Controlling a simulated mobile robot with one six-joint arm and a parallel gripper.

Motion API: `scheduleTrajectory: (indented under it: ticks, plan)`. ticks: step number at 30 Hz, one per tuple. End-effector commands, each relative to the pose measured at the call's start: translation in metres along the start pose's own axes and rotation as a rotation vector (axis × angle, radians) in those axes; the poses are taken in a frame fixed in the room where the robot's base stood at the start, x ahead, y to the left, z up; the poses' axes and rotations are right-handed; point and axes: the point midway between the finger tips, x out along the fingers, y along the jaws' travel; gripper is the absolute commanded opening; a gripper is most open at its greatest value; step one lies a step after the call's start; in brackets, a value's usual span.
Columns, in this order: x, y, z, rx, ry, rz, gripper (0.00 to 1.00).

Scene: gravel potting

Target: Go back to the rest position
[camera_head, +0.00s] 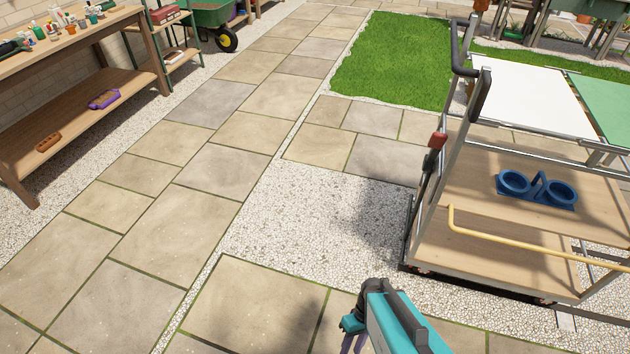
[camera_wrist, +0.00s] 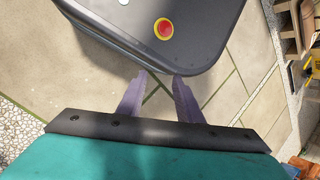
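My gripper (camera_wrist: 160,77) shows in the wrist view as two purple-grey fingers standing apart, with nothing between them but paving and the edge of a dark body. In the head view my teal arm (camera_head: 392,325) is at the bottom edge, right of centre, over the paving. Only a small part of the gripper (camera_head: 353,338) shows there, cut by the frame edge. In the wrist view the fingertips are close to a dark rounded housing with a red button (camera_wrist: 164,28), which looks like my own base; whether they touch it I cannot tell.
A wheeled cart (camera_head: 520,245) with wooden shelves and a blue two-ring holder (camera_head: 537,188) stands at right. A wooden workbench (camera_head: 75,50) is at left, a green wheelbarrow (camera_head: 212,15) behind. Paving (camera_head: 225,170) and gravel (camera_head: 305,215) between them are clear.

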Motion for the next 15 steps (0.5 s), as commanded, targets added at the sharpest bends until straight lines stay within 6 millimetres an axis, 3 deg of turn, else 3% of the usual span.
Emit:
scheduleTrajectory:
  ticks: [6,15]
  plan:
    - [-0.005,0.026,0.031,0.203,-0.089,0.13,0.33]
    - [-0.009,0.038,0.043,0.437,-0.108,0.191,0.33]
